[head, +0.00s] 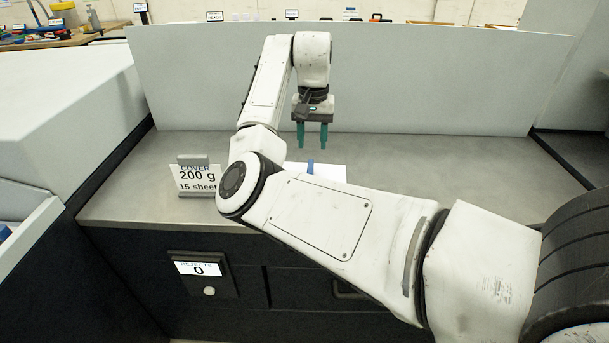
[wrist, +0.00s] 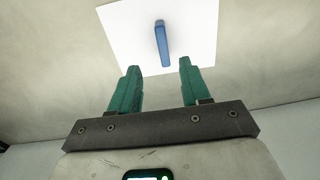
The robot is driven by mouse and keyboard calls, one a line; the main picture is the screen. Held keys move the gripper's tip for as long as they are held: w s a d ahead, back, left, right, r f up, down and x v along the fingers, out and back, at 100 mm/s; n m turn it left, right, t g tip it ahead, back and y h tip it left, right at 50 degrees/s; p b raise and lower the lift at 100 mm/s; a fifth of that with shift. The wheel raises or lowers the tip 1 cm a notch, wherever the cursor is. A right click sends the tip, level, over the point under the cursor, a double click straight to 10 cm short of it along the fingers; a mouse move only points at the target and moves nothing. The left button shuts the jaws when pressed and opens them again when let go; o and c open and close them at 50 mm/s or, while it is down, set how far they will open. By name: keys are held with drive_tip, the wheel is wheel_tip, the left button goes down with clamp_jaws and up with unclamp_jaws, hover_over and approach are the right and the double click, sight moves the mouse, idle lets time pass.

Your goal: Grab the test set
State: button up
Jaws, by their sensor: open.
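The test set looks like a white paper sheet or thin stack (head: 330,172) lying flat on the grey counter, with a blue strip (head: 310,167) on it. My arm hides part of it in the head view. In the wrist view the white paper (wrist: 200,20) lies beyond the fingertips, with the blue strip (wrist: 162,44) upright in the picture, between the lines of the two fingers. My gripper (head: 312,146) has green fingers, points down and is open and empty above the counter. It also shows in the wrist view (wrist: 158,70).
A small stand with a card reading "COVER 200 g 15 sheet" (head: 197,177) stands left of the paper. A pale panel (head: 430,80) rises behind the counter (head: 440,165). A box with a display reading 0 (head: 200,269) is on the counter's front. The counter right of the paper is clear.

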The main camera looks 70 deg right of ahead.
sight(310, 166)
drive_tip(key=f, duration=0.6)
drive_tip(key=f+p, duration=0.1)
drive_tip(key=f, duration=0.2)
drive_tip(key=shift+w+f, duration=0.2)
drive_tip(key=shift+w, duration=0.05)
drive_tip(key=shift+c, duration=0.2)
clamp_jaws()
